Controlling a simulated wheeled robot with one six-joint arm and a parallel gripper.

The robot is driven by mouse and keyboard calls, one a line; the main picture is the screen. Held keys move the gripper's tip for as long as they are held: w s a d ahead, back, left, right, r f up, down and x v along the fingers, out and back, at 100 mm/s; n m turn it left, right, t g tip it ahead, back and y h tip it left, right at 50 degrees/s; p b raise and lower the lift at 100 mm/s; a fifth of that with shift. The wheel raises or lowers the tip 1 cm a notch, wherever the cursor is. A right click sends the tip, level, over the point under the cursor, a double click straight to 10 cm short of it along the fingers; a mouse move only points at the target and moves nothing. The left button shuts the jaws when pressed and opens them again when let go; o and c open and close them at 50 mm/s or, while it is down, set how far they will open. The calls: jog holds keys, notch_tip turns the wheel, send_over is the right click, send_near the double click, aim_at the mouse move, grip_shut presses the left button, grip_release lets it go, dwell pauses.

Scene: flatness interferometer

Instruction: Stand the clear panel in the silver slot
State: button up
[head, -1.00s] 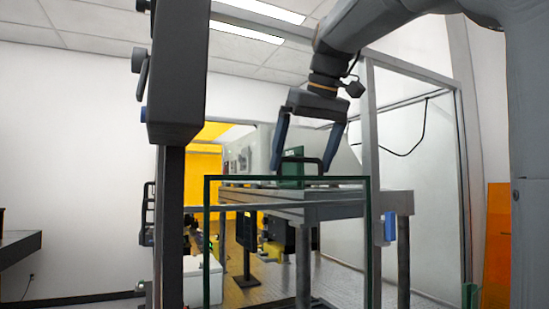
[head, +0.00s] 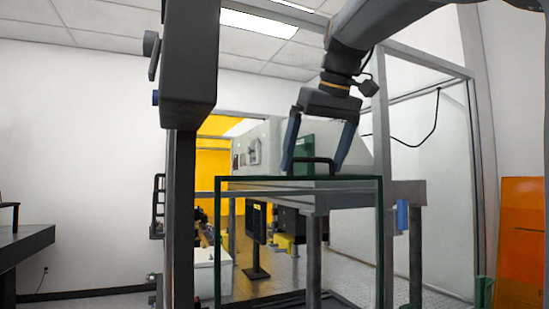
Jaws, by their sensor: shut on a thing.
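The clear panel (head: 345,235) is a see-through upright pane with a dark green edge and a black handle (head: 313,160) on top. My gripper (head: 314,172) comes down from above with its two blue-grey fingers at either end of the handle, shut on it. The panel hangs upright in the middle of the head view, and its lower edge is out of frame. I cannot make out the silver slot in this view.
A grey machine on a table (head: 405,192) shows behind and through the panel. A dark post (head: 182,225) with a grey box (head: 190,65) stands close at left. A dark bench (head: 30,243) is at far left, and an orange sheet (head: 522,235) at right.

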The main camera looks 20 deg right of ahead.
jog(key=shift+f+b, duration=0.65)
jog(key=shift+f, duration=0.25)
jog(key=o, duration=1.3)
jog(key=shift+r, duration=0.1)
jog(key=v, duration=0.7)
jog(key=shift+s+r, duration=0.25)
jog(key=shift+r, duration=0.05)
